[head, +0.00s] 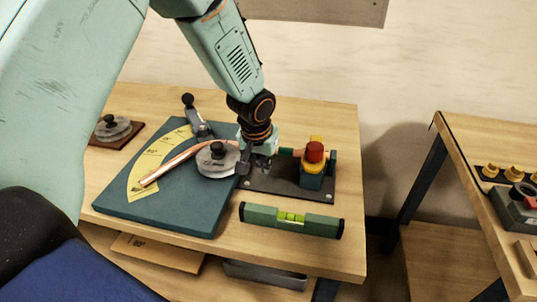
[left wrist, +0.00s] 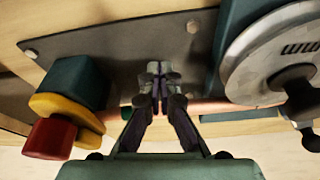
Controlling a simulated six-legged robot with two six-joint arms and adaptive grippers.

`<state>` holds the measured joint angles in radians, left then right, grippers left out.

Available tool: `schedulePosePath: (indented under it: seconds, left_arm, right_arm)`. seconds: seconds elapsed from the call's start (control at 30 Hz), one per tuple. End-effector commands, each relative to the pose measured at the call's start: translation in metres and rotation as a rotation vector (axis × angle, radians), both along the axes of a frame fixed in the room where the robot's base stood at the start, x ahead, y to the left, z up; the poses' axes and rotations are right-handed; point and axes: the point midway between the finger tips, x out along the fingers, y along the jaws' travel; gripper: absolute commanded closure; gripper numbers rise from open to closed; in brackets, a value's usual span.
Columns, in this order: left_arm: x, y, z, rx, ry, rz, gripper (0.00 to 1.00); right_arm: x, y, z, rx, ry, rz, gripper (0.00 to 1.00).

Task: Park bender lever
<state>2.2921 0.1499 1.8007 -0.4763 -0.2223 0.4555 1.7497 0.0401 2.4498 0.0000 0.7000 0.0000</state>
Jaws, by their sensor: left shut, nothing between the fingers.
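The bender's teal board (head: 117,203) carries a yellow angle scale (head: 143,178) and a grey round die (head: 217,168) with a black knob. A grey lever (head: 197,122) with a black ball knob stands at the board's far edge, left of my gripper. A bent copper tube (head: 172,168) runs across the scale past the die. My left gripper (head: 246,170) points down just right of the die, its fingers shut and empty. In the left wrist view the fingertips (left wrist: 160,72) meet over the dark metal plate (left wrist: 100,38), near the copper tube. My right gripper is out of view.
A red knob (head: 315,152) on a yellow collar and teal block stands right of my gripper. A green spirit level (head: 291,220) lies along the table's front. A spare grey disc (head: 112,128) sits at left. Another table (head: 482,210) stands at right, across a gap.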

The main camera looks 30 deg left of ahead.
Motion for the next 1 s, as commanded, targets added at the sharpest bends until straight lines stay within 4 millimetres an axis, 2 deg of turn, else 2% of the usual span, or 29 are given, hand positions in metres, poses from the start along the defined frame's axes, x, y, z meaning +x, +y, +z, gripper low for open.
schedulePosePath:
  seconds: [0.1,0.3,1.0]
  left_arm:
    - [0.018,0.003,0.006,0.001,-0.008,0.001,1.00]
    - [0.033,0.006,0.004,0.000,-0.005,0.000,1.00]
    - [0.042,0.007,0.006,0.000,-0.006,0.000,1.00]
  right_arm:
    - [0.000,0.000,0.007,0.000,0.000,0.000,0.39]
    - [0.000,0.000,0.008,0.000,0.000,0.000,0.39]
    - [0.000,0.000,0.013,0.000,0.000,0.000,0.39]
